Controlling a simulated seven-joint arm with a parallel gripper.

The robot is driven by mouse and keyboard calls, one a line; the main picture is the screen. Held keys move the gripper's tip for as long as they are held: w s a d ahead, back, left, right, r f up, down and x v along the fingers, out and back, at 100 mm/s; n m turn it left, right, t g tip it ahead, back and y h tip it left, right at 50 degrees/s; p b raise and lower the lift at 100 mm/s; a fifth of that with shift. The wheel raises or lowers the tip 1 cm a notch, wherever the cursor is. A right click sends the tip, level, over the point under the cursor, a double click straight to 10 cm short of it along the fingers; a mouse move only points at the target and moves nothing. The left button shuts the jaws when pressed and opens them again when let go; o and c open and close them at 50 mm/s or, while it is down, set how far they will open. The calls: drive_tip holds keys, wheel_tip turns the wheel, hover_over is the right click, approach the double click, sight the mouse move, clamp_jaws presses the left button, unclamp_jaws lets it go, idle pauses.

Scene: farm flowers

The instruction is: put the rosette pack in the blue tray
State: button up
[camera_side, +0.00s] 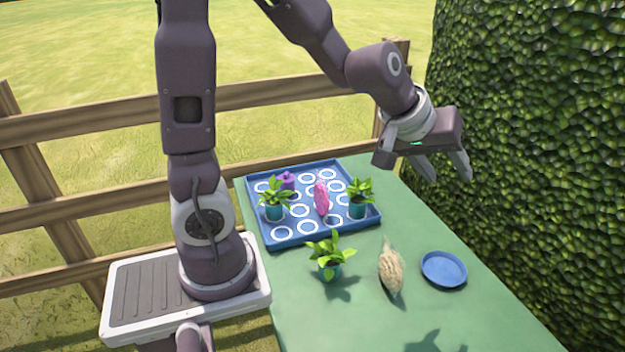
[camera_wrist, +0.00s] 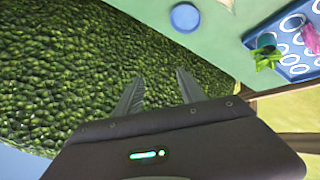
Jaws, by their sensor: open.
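The blue tray (camera_side: 277,237) with white rings lies on the green table; its corner shows in the wrist view (camera_wrist: 287,57). A pink pack (camera_side: 321,198), perhaps the rosette pack, stands in the middle of the tray and also shows at the wrist view's right edge (camera_wrist: 311,38). I cannot make out a label. My gripper (camera_side: 446,172) is open and empty, raised above the table's far right side, near the hedge and well apart from the pack. Its fingers (camera_wrist: 160,76) show against the hedge in the wrist view.
Two potted plants (camera_side: 274,195) (camera_side: 358,196) and a purple item (camera_side: 287,181) also stand in the tray. Nearer are another potted plant (camera_side: 328,255), a tan bristly bundle (camera_side: 391,270) and a blue saucer (camera_side: 443,269). A hedge (camera_side: 530,130) borders the right; a wooden fence stands behind.

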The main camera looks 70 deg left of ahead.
drive_tip(key=s+d+r+m+h, duration=0.2)
drive_tip(key=s+d+r+m, duration=0.15)
drive_tip(key=s, duration=0.45)
drive_tip(key=s+a+m+g+y, duration=0.1)
drive_tip(key=s+m, duration=0.4)
drive_tip(key=s, duration=1.1)
drive_tip(key=shift+s+a+r+g+y, duration=0.2)
drive_tip(key=shift+a+g+y, duration=0.2)
drive_tip(key=shift+a+g, duration=0.4)
